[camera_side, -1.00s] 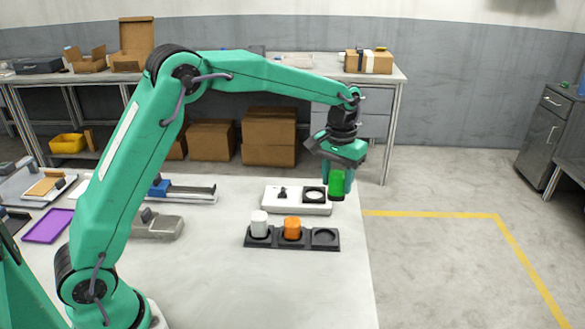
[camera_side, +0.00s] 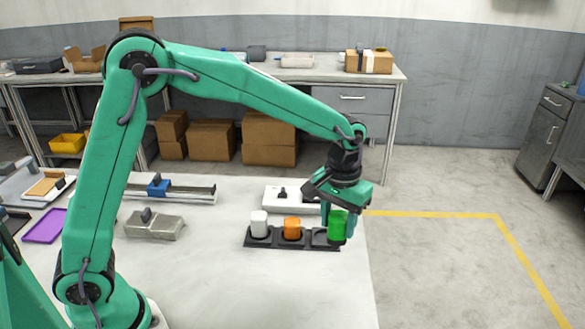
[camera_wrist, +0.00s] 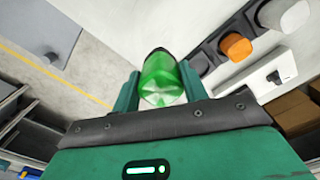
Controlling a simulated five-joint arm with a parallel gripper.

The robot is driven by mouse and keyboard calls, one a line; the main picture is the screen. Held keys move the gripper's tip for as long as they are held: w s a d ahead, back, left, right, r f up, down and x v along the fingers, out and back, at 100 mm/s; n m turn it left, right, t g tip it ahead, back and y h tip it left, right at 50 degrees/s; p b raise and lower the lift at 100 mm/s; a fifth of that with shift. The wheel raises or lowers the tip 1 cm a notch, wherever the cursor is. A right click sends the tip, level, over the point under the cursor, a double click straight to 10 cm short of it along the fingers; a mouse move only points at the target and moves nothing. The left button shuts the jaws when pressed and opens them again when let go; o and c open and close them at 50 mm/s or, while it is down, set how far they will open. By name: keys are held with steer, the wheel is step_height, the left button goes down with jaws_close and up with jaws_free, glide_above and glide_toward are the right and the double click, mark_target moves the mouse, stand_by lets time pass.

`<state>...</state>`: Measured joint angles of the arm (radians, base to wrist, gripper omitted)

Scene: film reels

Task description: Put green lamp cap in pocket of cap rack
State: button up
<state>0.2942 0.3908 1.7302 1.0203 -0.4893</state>
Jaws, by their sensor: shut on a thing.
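The green lamp cap (camera_side: 337,226) is held in my gripper (camera_side: 338,218), which is shut on it. In the side view it hangs at the right end of the black cap rack (camera_side: 272,242), in front of the right pocket and partly hiding it. I cannot tell whether it touches the rack. In the wrist view the cap (camera_wrist: 161,80) sits between the two green fingers (camera_wrist: 160,88), and the rack (camera_wrist: 212,48) lies to its right. A white cap (camera_side: 259,223) stands in the rack's left pocket and an orange cap (camera_side: 292,228) in its middle pocket.
A white plate (camera_side: 283,198) with a small black knob lies just behind the rack. A grey block (camera_side: 154,227) and a slide with a blue carriage (camera_side: 170,191) are to the left. The table (camera_side: 270,290) is clear in front of the rack.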

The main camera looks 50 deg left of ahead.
steer(key=w+a+f, duration=0.2)
steer(key=a, duration=0.1)
steer(key=w+a+f, duration=0.2)
steer(key=a, duration=0.1)
steer(key=w+a+f, duration=0.2)
steer(key=a, duration=0.1)
steer(key=shift+w+a+f, duration=0.1)
steer(key=shift+w+f, duration=0.2)
steer(key=shift+f, duration=0.05)
steer(key=shift+f, duration=2)
steer(key=shift+f, duration=0.1)
steer(key=o, duration=1)
step_height(320, 180, up, 12)
